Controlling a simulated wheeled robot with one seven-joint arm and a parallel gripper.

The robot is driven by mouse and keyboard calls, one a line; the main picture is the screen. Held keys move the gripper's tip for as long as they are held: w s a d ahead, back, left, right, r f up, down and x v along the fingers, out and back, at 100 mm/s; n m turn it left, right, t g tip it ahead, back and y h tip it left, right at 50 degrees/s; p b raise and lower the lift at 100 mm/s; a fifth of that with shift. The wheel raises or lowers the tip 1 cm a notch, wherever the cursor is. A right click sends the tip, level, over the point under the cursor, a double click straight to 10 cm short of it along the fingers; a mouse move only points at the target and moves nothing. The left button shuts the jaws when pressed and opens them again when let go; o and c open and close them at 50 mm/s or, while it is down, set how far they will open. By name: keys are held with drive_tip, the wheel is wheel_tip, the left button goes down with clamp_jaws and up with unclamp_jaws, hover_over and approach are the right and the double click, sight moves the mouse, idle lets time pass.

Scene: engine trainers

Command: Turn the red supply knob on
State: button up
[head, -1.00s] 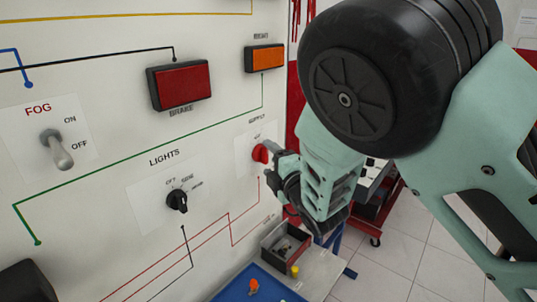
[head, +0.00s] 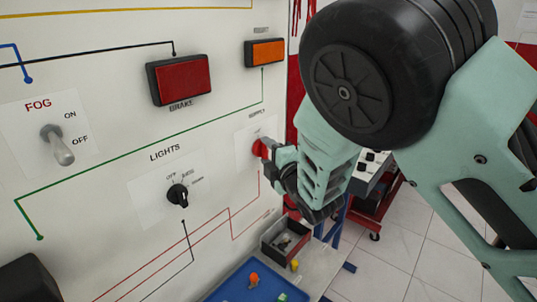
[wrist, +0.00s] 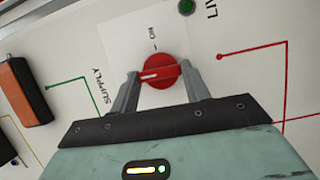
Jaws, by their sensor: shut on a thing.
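The red supply knob (head: 261,148) is on the white panel, at the right in the head view. In the wrist view the knob (wrist: 160,72) lies between the two fingertips of my gripper (wrist: 161,76), which is shut on it. Its white pointer line lies roughly sideways, toward the left finger. The ON label (wrist: 152,33) and its small tick are above the knob in this view, out of line with the pointer. In the head view my gripper (head: 270,152) reaches the panel from the right and hides part of the knob.
The lights knob (head: 178,195), the fog switch (head: 58,145), the red brake lamp (head: 180,80) and an orange lamp (head: 265,53) are on the same panel. A blue tray (head: 235,290) and a small box (head: 285,240) are below.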

drive_tip(key=m+g+b, duration=0.1)
drive_tip(key=m, duration=0.3)
drive_tip(key=shift+d+r+m+g+b, duration=0.1)
drive_tip(key=shift+r+m+g+b, duration=0.1)
drive_tip(key=shift+m+g+b, duration=0.15)
drive_tip(key=m+g, duration=0.2)
drive_tip(key=m, duration=0.1)
drive_tip(key=shift+w+d+r+b, duration=0.1)
drive_tip(key=shift+w+r+b, duration=0.1)
drive_tip(key=shift+b, duration=0.2)
drive_tip(key=m+g+y+p, duration=0.1)
drive_tip(key=m+p, duration=0.1)
drive_tip(key=m+g+p, duration=0.2)
drive_tip(key=m+p, duration=0.1)
drive_tip(key=shift+w+d+r+g+y, duration=0.1)
drive_tip(key=shift+g+y, duration=0.15)
drive_tip(key=shift+y, duration=0.15)
drive_tip(key=shift+m, duration=0.35)
drive_tip(key=o, duration=1)
